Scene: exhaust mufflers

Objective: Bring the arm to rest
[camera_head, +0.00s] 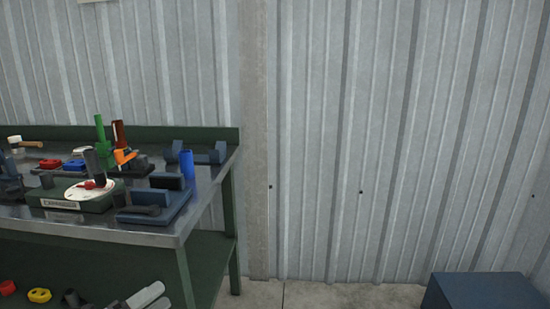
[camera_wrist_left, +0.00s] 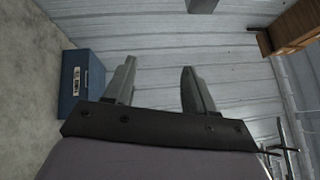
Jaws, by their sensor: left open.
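My left gripper (camera_wrist_left: 158,66) shows in the left wrist view with its two grey fingers spread well apart. It is open, and nothing is between the fingers. Behind the fingers is only the ribbed metal wall (camera_wrist_left: 155,88). I cannot make out either gripper in the head view, and my right gripper shows in neither view.
A metal-topped workbench (camera_head: 110,233) with tools, a blue cylinder (camera_head: 187,164) and several coloured parts stands at the left. Its lower shelf (camera_head: 100,262) holds more parts. A dark blue box (camera_head: 485,291) is at lower right. The floor (camera_head: 340,296) between is clear.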

